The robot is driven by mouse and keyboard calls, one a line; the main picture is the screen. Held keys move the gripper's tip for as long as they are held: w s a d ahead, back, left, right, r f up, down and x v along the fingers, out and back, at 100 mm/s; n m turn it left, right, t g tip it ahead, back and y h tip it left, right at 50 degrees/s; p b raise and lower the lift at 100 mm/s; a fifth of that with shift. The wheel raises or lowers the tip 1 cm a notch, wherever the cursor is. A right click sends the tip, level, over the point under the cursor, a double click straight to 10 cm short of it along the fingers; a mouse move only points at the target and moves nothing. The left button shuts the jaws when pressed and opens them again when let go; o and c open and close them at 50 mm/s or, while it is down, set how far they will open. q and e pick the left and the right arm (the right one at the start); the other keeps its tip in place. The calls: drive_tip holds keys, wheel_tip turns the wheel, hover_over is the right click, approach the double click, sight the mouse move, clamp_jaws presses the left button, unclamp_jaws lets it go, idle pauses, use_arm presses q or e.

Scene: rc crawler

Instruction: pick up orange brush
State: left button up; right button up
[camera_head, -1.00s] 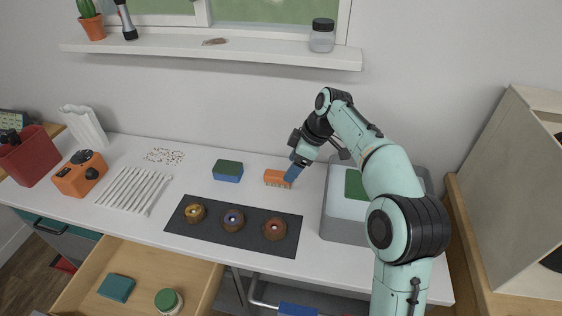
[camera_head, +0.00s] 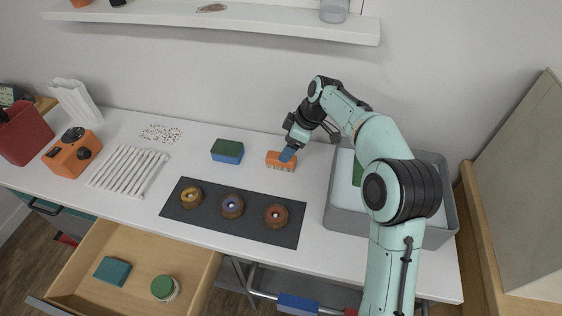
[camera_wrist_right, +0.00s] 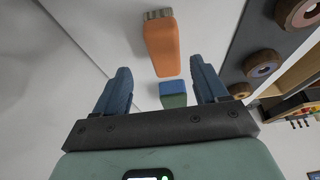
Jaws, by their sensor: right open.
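The orange brush (camera_head: 279,159) lies on the white counter, its pale bristles facing the front in the head view. It also shows in the right wrist view (camera_wrist_right: 161,46), ahead of the fingertips and roughly between their lines. I cannot tell whether a finger touches the brush. My left gripper is not in view.
A green and blue sponge (camera_head: 227,151) lies left of the brush. A dark mat (camera_head: 250,222) with three donuts (camera_head: 232,206) is in front. A grey bin (camera_head: 345,222) stands to the right. The open drawer (camera_head: 196,272) is at the front left.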

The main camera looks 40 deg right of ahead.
sight(272, 161)
drive_tip(key=x, duration=0.5)
drive_tip(key=shift+s+a, duration=0.3)
drive_tip(key=shift+w+a+f, duration=0.1)
drive_tip(key=shift+w+f, duration=0.1)
drive_tip(key=shift+f, duration=0.1)
drive_tip(key=c, duration=1.1)
drive_tip(key=shift+o, duration=0.2)
